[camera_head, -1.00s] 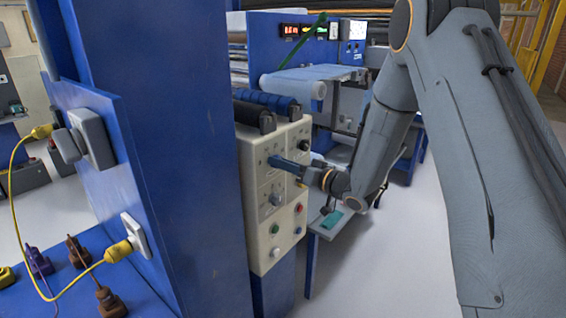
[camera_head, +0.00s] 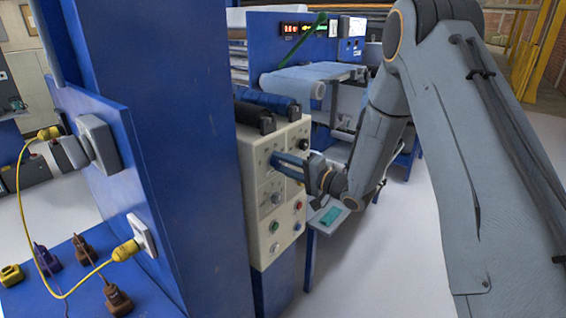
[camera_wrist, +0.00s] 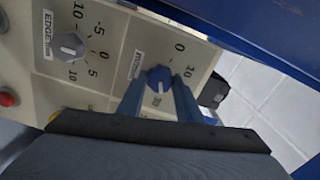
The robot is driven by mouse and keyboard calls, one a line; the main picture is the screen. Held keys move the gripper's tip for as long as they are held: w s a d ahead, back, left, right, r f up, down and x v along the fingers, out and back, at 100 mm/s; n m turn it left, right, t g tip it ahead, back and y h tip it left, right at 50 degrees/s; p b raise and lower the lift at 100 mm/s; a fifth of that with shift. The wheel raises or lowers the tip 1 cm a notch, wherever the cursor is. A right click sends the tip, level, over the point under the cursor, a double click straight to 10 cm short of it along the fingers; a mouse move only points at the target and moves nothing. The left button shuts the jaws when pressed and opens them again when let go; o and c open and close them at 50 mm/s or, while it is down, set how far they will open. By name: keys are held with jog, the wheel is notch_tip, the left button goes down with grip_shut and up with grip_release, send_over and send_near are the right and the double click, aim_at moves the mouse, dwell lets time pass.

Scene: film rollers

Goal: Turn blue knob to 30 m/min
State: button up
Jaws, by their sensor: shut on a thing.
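The blue knob (camera_wrist: 159,77) is on the cream control panel, between the two blue fingers of my gripper (camera_wrist: 160,84) in the wrist view. The fingers are shut on its sides. A pale pointer line on the knob points roughly down in that view. In the head view my gripper (camera_head: 277,162) reaches the panel (camera_head: 256,215) from the right and hides the knob.
A grey knob (camera_wrist: 69,46) with an EDGE label and marks from -5 to 10 sits left of the blue knob. A red button (camera_wrist: 7,99) is at the far left.

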jog(key=shift+s+f+m, duration=0.1)
jog(key=shift+f+m, duration=0.05)
jog(key=shift+m, duration=0.85)
jog(key=o, duration=1)
jog(key=shift+a, duration=0.1)
jog(key=shift+o, duration=0.2)
jog(key=shift+d, duration=0.25)
jog(key=b+v, duration=0.2)
jog(key=v, duration=0.5)
jog(key=shift+s, duration=0.3)
jog(key=shift+d, duration=0.15)
